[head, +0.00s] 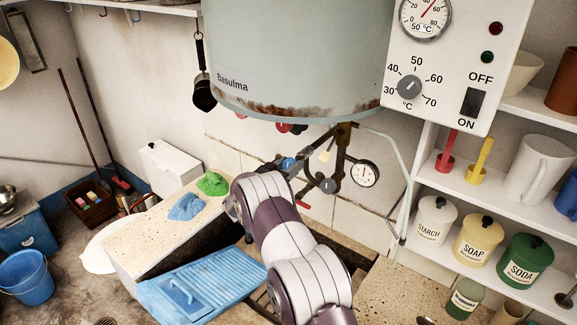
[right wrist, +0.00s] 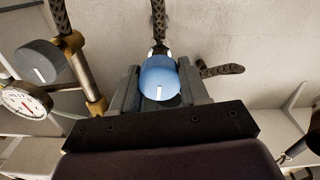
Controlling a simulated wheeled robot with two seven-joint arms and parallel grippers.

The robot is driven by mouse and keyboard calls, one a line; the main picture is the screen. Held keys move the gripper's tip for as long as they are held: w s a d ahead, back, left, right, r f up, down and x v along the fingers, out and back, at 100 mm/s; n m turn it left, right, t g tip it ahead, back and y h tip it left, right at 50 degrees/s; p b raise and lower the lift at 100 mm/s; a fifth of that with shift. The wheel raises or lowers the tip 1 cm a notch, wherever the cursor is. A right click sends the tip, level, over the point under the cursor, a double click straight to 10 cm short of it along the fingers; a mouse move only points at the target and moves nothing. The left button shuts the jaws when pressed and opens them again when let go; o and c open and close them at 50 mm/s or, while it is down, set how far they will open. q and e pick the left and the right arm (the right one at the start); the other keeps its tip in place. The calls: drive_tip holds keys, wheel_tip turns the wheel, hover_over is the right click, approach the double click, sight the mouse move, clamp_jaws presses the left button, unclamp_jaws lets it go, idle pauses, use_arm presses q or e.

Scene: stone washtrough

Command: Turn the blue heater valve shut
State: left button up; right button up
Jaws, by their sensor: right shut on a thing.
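The blue heater valve (right wrist: 158,78) is a round blue knob with a white mark, which points towards the bottom of the right wrist view. In the head view the blue valve (head: 289,163) shows small below the heater tank, partly hidden by my right arm. My right gripper (right wrist: 157,90) is shut on the blue valve, with one dark finger on each side of it. In the head view the right gripper (head: 280,167) is largely hidden behind my own wrist. My left gripper is not in view.
The heater tank (head: 290,60) hangs above the valve. A grey knob (right wrist: 40,60) and a gauge (right wrist: 27,101) sit close beside the gripper. The gauge (head: 364,173) and pipes are right of it in the head view. A blue washboard (head: 205,285) lies on the trough below.

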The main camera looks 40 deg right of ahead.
drive_tip(key=shift+d+r, duration=0.15)
drive_tip(key=shift+m+b, duration=0.4)
drive_tip(key=shift+b, duration=0.4)
drive_tip(key=m+b, duration=0.2)
drive_tip(key=b, duration=0.1)
drive_tip(key=m+b, duration=0.2)
drive_tip(key=b, duration=0.2)
drive_tip(key=m+b, duration=0.2)
drive_tip(key=b, duration=0.1)
drive_tip(key=shift+f+m+b, duration=0.3)
drive_tip(key=shift+b, duration=0.1)
drive_tip(key=m+b, duration=0.2)
drive_tip(key=b, duration=0.1)
drive_tip(key=m+b, duration=0.5)
drive_tip(key=b, duration=0.2)
drive_tip(key=shift+d+r+m, duration=0.1)
drive_tip(key=shift+r+m, duration=0.2)
drive_tip(key=shift+m, duration=0.1)
drive_tip(key=shift+d+r+m+b, duration=0.1)
drive_tip(key=shift+r+m+b, duration=0.1)
drive_tip(key=shift+m+b, duration=1.15)
